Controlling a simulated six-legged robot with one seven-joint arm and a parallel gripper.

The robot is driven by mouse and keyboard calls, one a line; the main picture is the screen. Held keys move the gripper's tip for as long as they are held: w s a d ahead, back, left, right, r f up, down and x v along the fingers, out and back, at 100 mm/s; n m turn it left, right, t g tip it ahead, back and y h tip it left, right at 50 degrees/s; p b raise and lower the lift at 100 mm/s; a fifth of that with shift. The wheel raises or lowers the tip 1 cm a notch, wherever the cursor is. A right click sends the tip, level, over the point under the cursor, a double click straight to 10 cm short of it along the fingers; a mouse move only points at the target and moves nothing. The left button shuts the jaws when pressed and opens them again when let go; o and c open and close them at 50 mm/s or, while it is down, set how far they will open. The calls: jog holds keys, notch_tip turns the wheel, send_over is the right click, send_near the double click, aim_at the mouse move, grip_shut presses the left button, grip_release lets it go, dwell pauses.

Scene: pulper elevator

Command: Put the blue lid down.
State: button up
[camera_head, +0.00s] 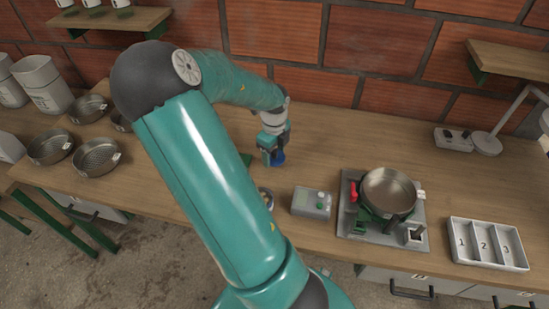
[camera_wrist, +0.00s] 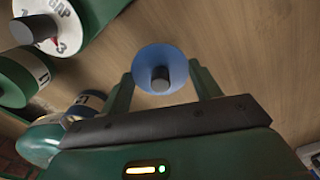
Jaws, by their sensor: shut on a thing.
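The blue lid (camera_wrist: 147,59), round with a dark knob (camera_wrist: 160,75), sits between the two green fingers of my gripper (camera_wrist: 162,84) in the wrist view. The fingers are shut on it from both sides. In the head view my gripper (camera_head: 273,153) points down over the middle of the wooden worktop, with the blue lid (camera_head: 278,159) showing at its tip. I cannot tell whether the lid touches the wood or hangs just above it. Its underside is hidden.
Green containers (camera_wrist: 22,80), one with a white lettered top (camera_wrist: 45,30), stand left of my gripper in the wrist view. A grey box (camera_head: 311,202), a pan (camera_head: 388,190) on a burner and a numbered tray (camera_head: 488,245) stand right. The worktop (camera_head: 345,140) behind them is clear.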

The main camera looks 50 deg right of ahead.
aim_at(274, 159)
jog(key=shift+d+f, duration=0.1)
jog(key=shift+f, duration=1.55)
jog(key=shift+f, duration=0.15)
jog(key=o, duration=1)
